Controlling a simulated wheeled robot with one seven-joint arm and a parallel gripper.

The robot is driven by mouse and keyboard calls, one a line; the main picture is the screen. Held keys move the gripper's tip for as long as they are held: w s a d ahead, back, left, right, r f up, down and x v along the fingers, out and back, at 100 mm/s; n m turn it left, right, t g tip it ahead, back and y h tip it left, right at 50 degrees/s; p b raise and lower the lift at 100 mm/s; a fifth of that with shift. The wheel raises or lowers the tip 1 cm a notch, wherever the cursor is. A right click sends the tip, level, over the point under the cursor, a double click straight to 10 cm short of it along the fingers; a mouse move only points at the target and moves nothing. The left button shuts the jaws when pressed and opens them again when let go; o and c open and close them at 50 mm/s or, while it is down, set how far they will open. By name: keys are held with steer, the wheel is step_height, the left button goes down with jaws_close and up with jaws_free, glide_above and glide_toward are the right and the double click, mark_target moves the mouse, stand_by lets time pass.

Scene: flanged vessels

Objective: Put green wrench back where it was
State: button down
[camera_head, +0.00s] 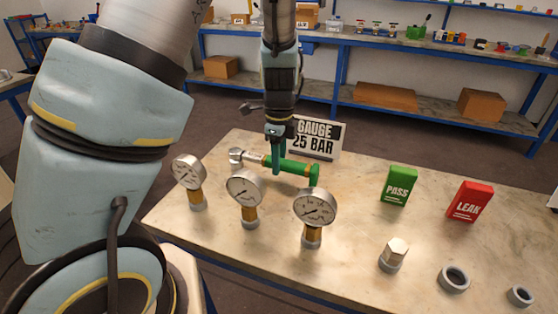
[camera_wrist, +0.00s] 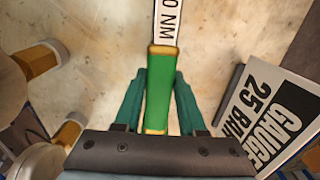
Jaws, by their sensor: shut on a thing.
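The green wrench (camera_head: 298,167) lies crosswise near the back left of the table in the head view. Its metal head (camera_head: 237,157) points left and its shaft has a pale label. At its right end is a short green upright piece (camera_head: 314,177); I cannot tell whether it is part of the wrench. My gripper (camera_head: 275,168) points down and is shut on the wrench. In the wrist view the green handle (camera_wrist: 161,85) with yellow bands is between my gripper's teal fingers (camera_wrist: 159,105). I cannot tell whether the wrench touches the table.
Three dial gauges (camera_head: 188,172), (camera_head: 245,187), (camera_head: 314,207) stand in front of the wrench. A "GAUGE 25 BAR" sign (camera_head: 316,138) stands close behind. A green PASS block (camera_head: 399,185), red LEAK block (camera_head: 470,201), hex cap (camera_head: 394,252) and two rings (camera_head: 454,279), (camera_head: 520,296) are to the right.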

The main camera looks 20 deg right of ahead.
steer(key=shift+f, duration=0.25)
steer(key=shift+c, duration=2)
jaws_free()
